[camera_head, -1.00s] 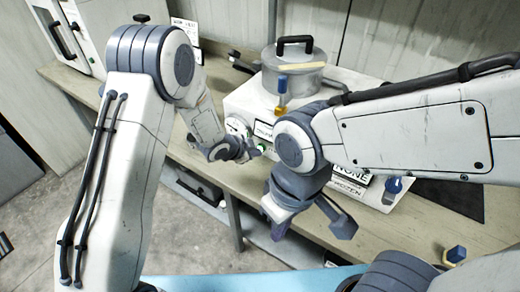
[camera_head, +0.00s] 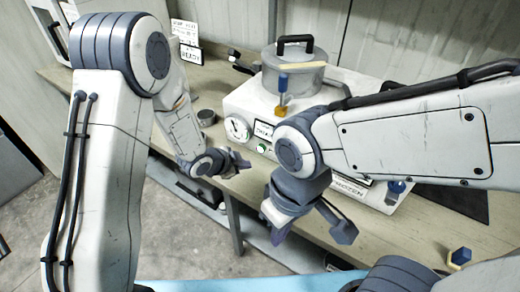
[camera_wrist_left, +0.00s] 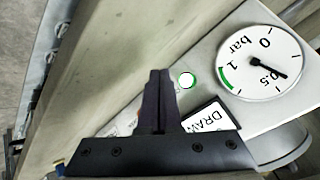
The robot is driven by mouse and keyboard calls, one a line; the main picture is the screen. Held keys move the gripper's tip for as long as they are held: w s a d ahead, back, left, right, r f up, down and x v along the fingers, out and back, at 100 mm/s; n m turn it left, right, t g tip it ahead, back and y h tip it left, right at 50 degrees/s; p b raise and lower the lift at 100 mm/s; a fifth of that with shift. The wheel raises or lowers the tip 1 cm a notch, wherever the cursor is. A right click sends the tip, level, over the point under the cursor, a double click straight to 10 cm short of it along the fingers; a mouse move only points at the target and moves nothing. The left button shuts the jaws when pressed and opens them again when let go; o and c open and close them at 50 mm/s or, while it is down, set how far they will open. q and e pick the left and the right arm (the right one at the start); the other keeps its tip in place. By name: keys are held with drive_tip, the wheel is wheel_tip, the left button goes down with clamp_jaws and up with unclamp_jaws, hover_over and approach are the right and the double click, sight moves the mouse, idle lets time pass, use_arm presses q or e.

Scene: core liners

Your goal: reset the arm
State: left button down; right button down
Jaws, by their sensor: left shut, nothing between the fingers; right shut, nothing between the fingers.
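My left gripper (camera_head: 236,163) is in front of the white machine's (camera_head: 232,103) left front corner, above the bench edge, and apart from the machine in the head view. In the left wrist view its two dark fingers (camera_wrist_left: 157,100) are together with nothing between them. My right gripper (camera_head: 280,231) hangs lower, in front of the machine and beyond the bench's front edge. It is shut and holds nothing that I can see. The right forearm hides much of the machine's front.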

use_arm(q)
drive_tip(key=s+a+r+n+g+y, duration=0.1)
drive_tip(key=s+r, duration=0.4)
drive_tip(key=s, duration=0.5)
drive_tip(key=s+a+r+n+g+y, duration=0.1)
drive_tip(key=s+r+n+g+y, duration=0.1)
drive_tip(key=s, duration=0.7)
drive_tip(key=s+a+r+n+g+y, duration=0.1)
drive_tip(key=s+r+n+g, duration=0.2)
drive_tip(key=s+r+n, duration=0.2)
drive_tip(key=s+r, duration=0.3)
drive_tip(key=s, duration=0.2)
drive_tip(key=shift+s+r+n+g+y, duration=0.15)
drive_tip(key=shift+s+n+g+y, duration=0.15)
drive_tip(key=shift+s+y, duration=0.1)
drive_tip(key=shift+w, duration=0.1)
